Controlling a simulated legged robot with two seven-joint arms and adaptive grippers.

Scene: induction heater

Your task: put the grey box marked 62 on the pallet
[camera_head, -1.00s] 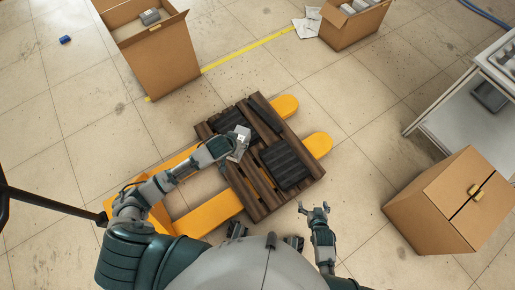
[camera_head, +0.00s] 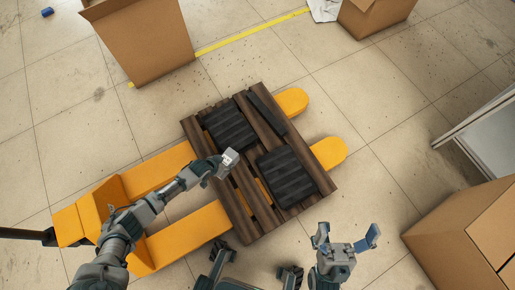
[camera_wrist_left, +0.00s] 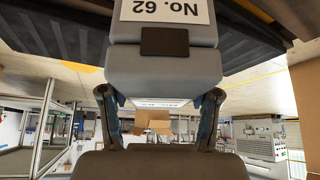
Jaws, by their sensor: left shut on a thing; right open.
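The grey box marked 62 (camera_head: 231,156) is held by my left gripper (camera_head: 222,162) over the left part of the brown slatted pallet (camera_head: 234,212). In the left wrist view the grey box (camera_wrist_left: 165,72) sits between the two fingers, its "No. 62" label upside down in the picture. My left gripper (camera_wrist_left: 160,110) is shut on it. Whether the box touches the pallet or hangs just above it I cannot tell. My right gripper (camera_head: 346,238) is open and empty, in front of the pallet's right side.
Black ribbed pads (camera_head: 286,177) lie on the pallet. A yellow pallet jack (camera_head: 190,226) runs beneath it. Cardboard boxes stand at the back left (camera_head: 148,42), back right (camera_head: 372,18) and front right (camera_head: 455,235). A white table (camera_head: 492,140) stands at the right.

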